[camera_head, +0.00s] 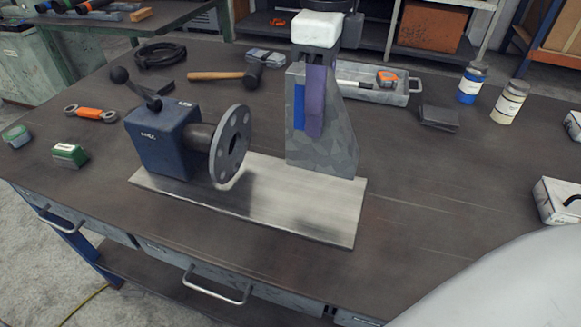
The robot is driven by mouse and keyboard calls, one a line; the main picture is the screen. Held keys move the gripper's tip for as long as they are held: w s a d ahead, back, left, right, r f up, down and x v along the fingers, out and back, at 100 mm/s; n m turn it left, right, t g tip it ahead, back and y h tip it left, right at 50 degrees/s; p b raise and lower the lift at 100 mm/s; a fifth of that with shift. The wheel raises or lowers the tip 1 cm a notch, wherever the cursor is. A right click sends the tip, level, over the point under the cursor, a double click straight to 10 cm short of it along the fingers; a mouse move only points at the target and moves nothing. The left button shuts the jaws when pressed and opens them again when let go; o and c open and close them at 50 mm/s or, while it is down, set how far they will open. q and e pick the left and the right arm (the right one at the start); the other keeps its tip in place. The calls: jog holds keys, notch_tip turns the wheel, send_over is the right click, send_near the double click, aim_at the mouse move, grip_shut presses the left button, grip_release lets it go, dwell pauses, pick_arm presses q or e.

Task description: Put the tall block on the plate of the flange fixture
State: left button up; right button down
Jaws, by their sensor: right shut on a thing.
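The flange fixture has a silver plate (290,210) on the bench. A dark blue housing with a flanged pipe (229,146) is at the plate's left end, and a mottled grey upright (340,140) stands at its right end. My right gripper (317,60), white with dark fingers, is above the upright. It is shut on a tall purple block (315,105), which hangs upright in front of the grey face. Its lower end shows higher than the plate; whether it touches the upright, I cannot tell. A blue strip (299,107) shows left of it. My left gripper is not in view.
A hammer (225,75), a grey tray (385,88) with a tape measure, and two bottles (508,102) lie or stand behind. The bench right of the plate is mostly clear.

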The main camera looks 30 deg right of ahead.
aim_at(313, 155)
jog(key=shift+w+f+p, duration=0.2)
jog(key=shift+f, duration=2.25)
jog(key=shift+w+f+p, duration=0.15)
jog(key=shift+f, duration=2.25)
jog(key=shift+f, duration=0.1)
jog(key=c, duration=1.2)
grip_release()
jog(key=shift+s, duration=0.1)
notch_tip(313, 155, up, 12)
